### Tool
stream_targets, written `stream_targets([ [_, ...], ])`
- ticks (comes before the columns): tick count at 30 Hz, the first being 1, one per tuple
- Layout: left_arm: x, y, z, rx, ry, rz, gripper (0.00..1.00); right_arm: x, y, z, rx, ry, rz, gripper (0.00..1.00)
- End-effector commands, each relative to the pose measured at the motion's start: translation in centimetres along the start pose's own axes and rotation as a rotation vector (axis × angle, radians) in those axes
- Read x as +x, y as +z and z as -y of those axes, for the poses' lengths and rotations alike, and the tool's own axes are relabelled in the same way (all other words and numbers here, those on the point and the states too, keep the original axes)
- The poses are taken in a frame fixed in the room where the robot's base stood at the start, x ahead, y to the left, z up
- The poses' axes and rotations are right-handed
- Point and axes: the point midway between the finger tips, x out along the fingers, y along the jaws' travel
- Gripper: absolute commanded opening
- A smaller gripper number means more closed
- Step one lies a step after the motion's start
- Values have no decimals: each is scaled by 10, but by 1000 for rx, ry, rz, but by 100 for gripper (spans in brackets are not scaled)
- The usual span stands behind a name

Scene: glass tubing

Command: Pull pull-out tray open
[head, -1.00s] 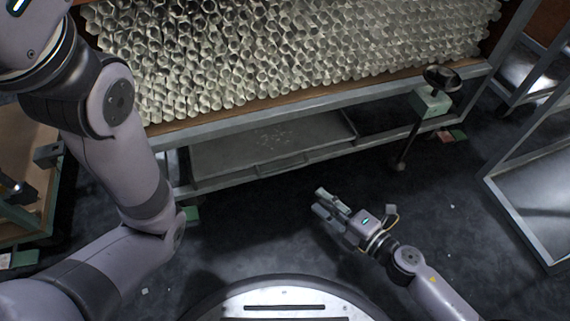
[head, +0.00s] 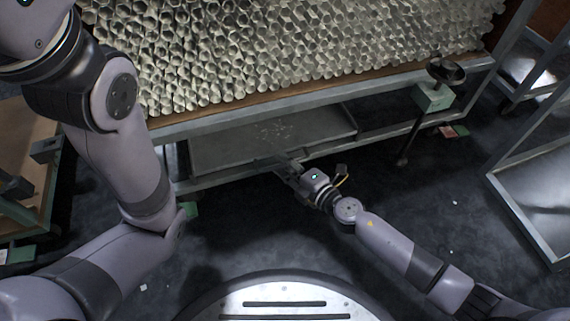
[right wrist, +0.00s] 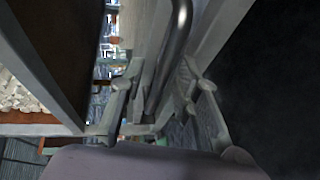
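The pull-out tray (head: 225,148) is a flat grey metal tray low under the rack of glass tubes, in the head view. My right gripper (head: 276,164) is at the tray's front edge and hides part of it. In the right wrist view a rounded metal handle bar (right wrist: 179,38) runs between the two fingers of my right gripper (right wrist: 162,82). The fingers are apart, one on each side of the bar, with gaps visible. My left arm stands at the left of the head view. Its fingers are out of the picture.
Stacked glass tubes (head: 290,50) fill the rack above the tray. A green clamp with a black knob (head: 434,95) is at the rack's right corner. A metal-framed cart (head: 540,205) stands at the right. The dark floor before the rack is mostly clear.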

Motion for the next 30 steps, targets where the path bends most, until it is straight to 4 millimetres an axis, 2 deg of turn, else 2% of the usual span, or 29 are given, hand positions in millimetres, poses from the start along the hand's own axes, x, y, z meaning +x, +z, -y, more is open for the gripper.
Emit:
stream_targets([
  [6, 0, -2, 0, 0, 0, -4, 40, 0, 0, 0, 0, 0, 0, 29],
  [19, 1, -4, 0, 0, 0, -7, 40, 0, 0, 0, 0, 0, 0, 0],
  [30, 0, -2, 0, 0, 0, -4, 40, 0, 0, 0, 1, 0, 0, 0],
])
